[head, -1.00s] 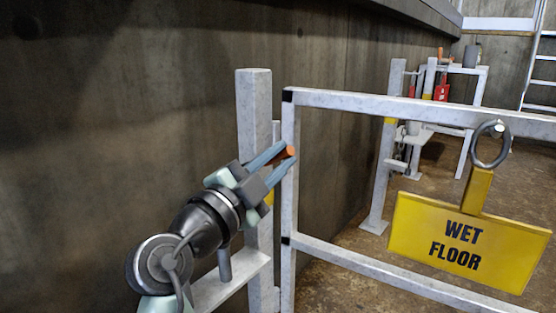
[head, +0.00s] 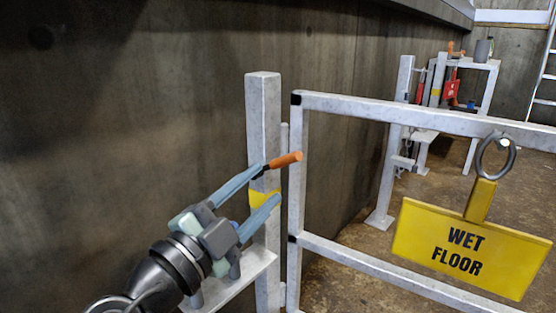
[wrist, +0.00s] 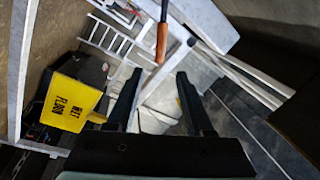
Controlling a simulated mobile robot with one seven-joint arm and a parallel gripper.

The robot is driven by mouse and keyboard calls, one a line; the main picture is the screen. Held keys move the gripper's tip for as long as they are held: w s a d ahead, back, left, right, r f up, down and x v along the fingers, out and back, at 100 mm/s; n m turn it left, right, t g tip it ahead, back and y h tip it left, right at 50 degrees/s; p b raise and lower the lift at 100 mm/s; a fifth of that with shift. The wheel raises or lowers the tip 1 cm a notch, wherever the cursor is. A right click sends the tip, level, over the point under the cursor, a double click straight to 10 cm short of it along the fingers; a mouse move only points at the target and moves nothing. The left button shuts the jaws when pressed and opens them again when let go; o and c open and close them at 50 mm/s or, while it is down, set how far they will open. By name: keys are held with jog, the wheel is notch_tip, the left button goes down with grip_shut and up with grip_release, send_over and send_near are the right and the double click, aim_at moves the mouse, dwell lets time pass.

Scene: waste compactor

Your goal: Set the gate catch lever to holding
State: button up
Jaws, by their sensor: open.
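The gate catch lever has an orange handle (head: 285,160) on a dark stem. It sits at the upright grey post (head: 263,120), above a yellow band, and points right and slightly up towards the gate in the head view. My gripper (head: 270,184) is open and empty. In the head view its upper finger overlaps the dark stem and its lower finger is below the handle; I cannot tell whether they touch. In the wrist view the handle (wrist: 161,43) lies beyond the open fingertips (wrist: 158,74), near the middle of the gap.
The grey gate frame (head: 400,109) stands just right of the post. A yellow wet floor sign (head: 470,248) hangs on it from a ring. A concrete wall (head: 130,120) is behind. A farther stand (head: 480,66) holds red and orange items.

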jog(key=p+v, duration=0.1)
jog(key=v, duration=0.4)
jog(key=shift+s+a, duration=0.1)
jog(key=shift+s, duration=0.05)
